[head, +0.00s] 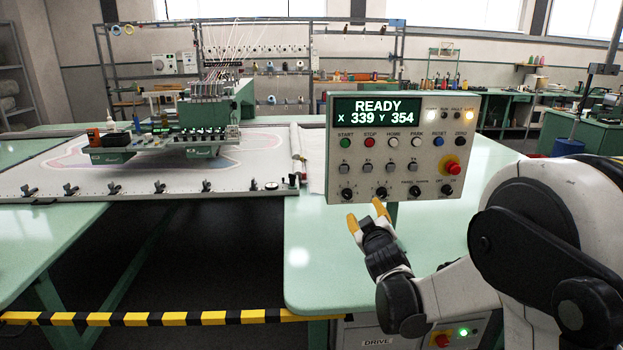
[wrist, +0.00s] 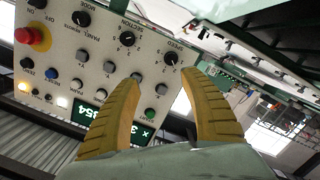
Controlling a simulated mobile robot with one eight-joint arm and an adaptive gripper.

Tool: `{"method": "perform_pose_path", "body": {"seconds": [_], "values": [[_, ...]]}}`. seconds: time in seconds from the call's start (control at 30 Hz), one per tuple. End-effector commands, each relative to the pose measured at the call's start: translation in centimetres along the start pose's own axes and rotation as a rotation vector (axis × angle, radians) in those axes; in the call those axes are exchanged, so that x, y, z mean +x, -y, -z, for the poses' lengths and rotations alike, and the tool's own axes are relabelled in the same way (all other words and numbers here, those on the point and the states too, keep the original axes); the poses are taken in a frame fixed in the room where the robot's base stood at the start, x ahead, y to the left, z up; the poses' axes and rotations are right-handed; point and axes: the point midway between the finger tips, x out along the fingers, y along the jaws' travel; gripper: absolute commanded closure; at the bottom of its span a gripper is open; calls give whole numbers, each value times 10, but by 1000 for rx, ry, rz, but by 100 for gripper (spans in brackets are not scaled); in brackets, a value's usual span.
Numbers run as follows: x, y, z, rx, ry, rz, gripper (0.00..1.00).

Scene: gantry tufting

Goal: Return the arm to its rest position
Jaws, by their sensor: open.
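My gripper (head: 367,216) has yellow fingertips and is raised in front of the lower edge of the control panel (head: 337,180). In the wrist view the two ribbed yellow fingers (wrist: 165,105) stand apart with nothing between them. The panel fills the left of the wrist view (wrist: 95,50), seen upside down, behind the fingers. Its display (head: 364,111) reads READY, X 339 Y 354. My arm reaches in from the right in the head view. I cannot tell whether the fingertips touch the panel.
The tufting gantry head (head: 205,115) stands over a clamped frame (head: 140,185) at left. A green table (head: 400,250) lies below the panel. A yellow-black barrier (head: 150,318) crosses the front left. A red emergency button (head: 450,166) sits on the panel's right.

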Motion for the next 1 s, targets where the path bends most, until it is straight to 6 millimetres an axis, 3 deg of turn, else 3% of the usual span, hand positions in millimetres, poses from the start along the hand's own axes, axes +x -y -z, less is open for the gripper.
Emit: {"method": "perform_pose_path", "body": {"seconds": [0.1,0.3,0.47,0.6,0.7,0.83,1.0], "values": [[-46,-21,6,88,120,23,48],[-139,-30,-4,242,334,84,48],[-225,-17,-24,357,502,151,48],[-299,5,-45,445,638,218,48],[-341,21,-59,491,713,260,48],[-375,36,-70,529,776,298,48],[-388,43,-75,544,802,314,48]]}}
